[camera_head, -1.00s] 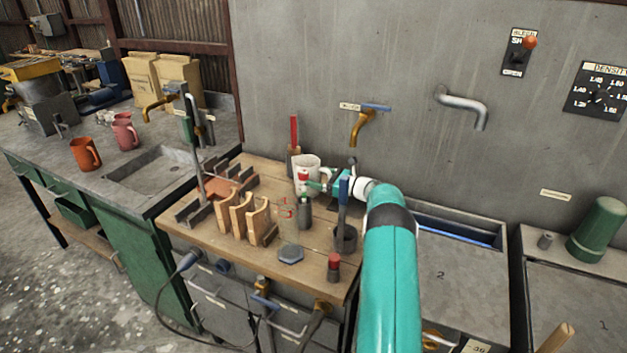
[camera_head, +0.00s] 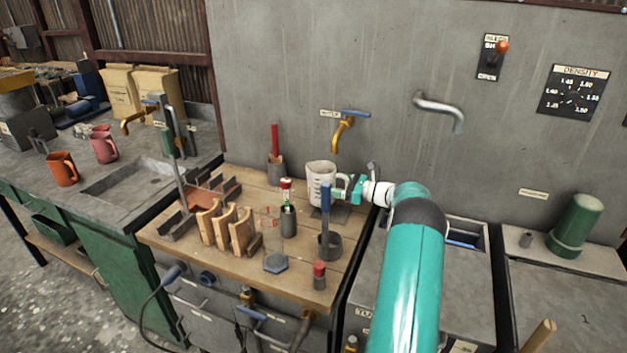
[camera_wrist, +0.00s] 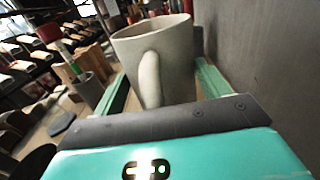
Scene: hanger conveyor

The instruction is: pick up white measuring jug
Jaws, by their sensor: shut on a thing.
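The white measuring jug (camera_head: 320,184) stands upright near the back of the wooden bench top, below the brass tap, with dark marks on its side. Its handle faces my gripper. My gripper (camera_head: 338,190) reaches it from the right and is shut on it. In the wrist view the jug (camera_wrist: 160,55) sits between the two green fingers (camera_wrist: 158,88), its handle toward the palm. I cannot tell whether its base touches the bench. The fingertips are partly hidden by the jug.
Wooden racks (camera_head: 225,228) stand left. The grey wall is close behind.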

